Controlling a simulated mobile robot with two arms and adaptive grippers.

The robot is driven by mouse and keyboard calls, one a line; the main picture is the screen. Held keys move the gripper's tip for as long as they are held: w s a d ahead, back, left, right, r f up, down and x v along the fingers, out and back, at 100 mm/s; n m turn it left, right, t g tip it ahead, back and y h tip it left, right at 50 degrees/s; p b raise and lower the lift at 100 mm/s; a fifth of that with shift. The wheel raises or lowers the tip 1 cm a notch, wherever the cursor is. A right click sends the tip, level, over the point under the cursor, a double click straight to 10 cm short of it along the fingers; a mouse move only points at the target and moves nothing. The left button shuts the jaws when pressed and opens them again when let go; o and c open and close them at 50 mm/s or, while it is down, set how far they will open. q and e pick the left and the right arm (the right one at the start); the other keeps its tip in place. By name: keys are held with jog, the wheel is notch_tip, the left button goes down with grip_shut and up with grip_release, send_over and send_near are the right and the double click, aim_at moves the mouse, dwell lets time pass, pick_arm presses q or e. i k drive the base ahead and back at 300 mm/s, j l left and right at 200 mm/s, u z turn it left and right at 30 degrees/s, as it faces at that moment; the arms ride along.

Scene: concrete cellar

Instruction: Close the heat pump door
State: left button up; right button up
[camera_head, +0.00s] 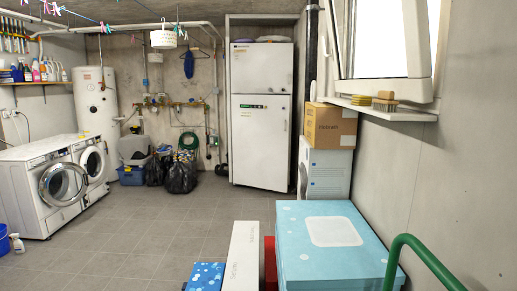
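A tall white two-part cabinet (261,120), which looks like the heat pump, stands against the back wall. Its upper panel (262,68) looks flush with the frame. Its lower door (262,145) has a small green label near the top, and its bottom edge slopes down to the right. It looks slightly ajar, but I cannot tell for certain from here. Neither of my grippers shows in the head view, and nothing touches the cabinet.
Washing machines (48,190) stand at the left. Black bags (181,177) lie by the back wall. A light-blue box (335,245), a long white box (243,255) and a green curved tube (420,255) fill the near right. Grey tiled floor (170,225) is clear in the middle.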

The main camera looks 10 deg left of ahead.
aim_at(261, 135)
jog(key=i+j+u, duration=0.3)
jog(key=j+u, duration=0.15)
jog(key=j, duration=0.3)
jog(key=i+j+u, duration=0.45)
jog(key=j, duration=0.25)
jog(key=i+j+u, duration=0.45)
jog(key=i+j, duration=0.15)
jog(key=i, duration=0.35)
jog(key=i+j+u, duration=0.1)
jog(key=i, duration=0.35)
jog(key=i+j+u, duration=0.1)
jog(key=i, duration=0.4)
jog(key=i+l+z, duration=0.2)
jog(key=i+z, duration=0.2)
jog(key=i, duration=0.35)
jog(key=i+z, duration=0.35)
jog(key=i, duration=0.35)
jog(key=i+j+z, duration=0.4)
jog(key=i, duration=0.3)
jog(key=i+l+z, duration=0.25)
jog(key=i, duration=0.35)
jog(key=i+j+z, duration=0.1)
jog(key=i+z, duration=0.15)
jog(key=i, duration=0.3)
jog(key=i+z, duration=0.25)
jog(key=i, duration=0.35)
jog(key=i+j+z, duration=0.2)
jog(key=i, duration=0.4)
